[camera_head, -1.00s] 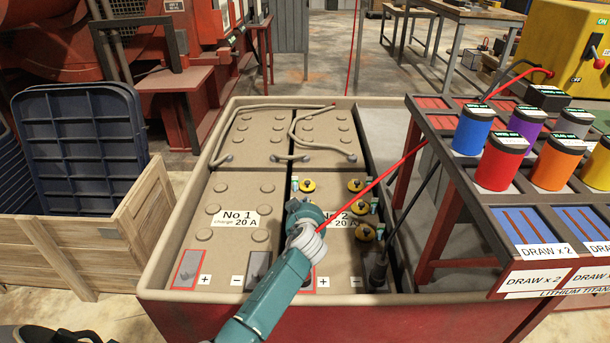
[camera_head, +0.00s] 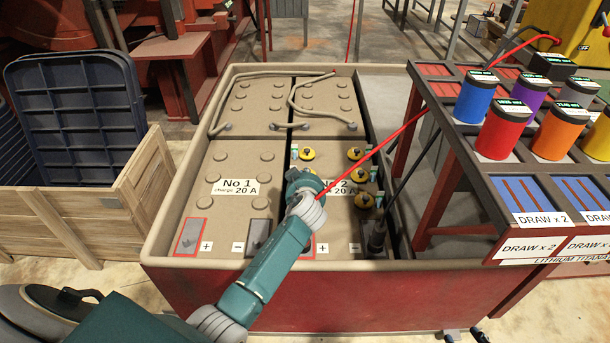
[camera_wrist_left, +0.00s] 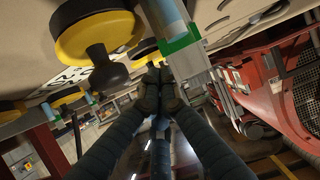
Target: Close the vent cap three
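Battery No 2 (camera_head: 335,222) carries several yellow vent caps with black knobs. One shows beyond my left gripper (camera_head: 307,154); others are on its right side, at the back (camera_head: 355,153), middle (camera_head: 358,175) and front (camera_head: 364,200). I cannot tell which is cap three. My left arm crosses the battery's left part and hides the surface under it. In the left wrist view a yellow cap (camera_wrist_left: 100,38) with a black knob is large at upper left. My left gripper (camera_wrist_left: 160,82) has its fingertips together beside it, apart from the knob, with nothing seen between them.
A pale tube with a green band (camera_wrist_left: 180,38) is close to the left fingertips. Battery No 1 (camera_head: 235,205) is at left in the same tray (camera_head: 160,225). A red cable (camera_head: 400,130) and a rack with coloured cylinders (camera_head: 503,130) stand right. Dark tips at the bottom edge are unclear.

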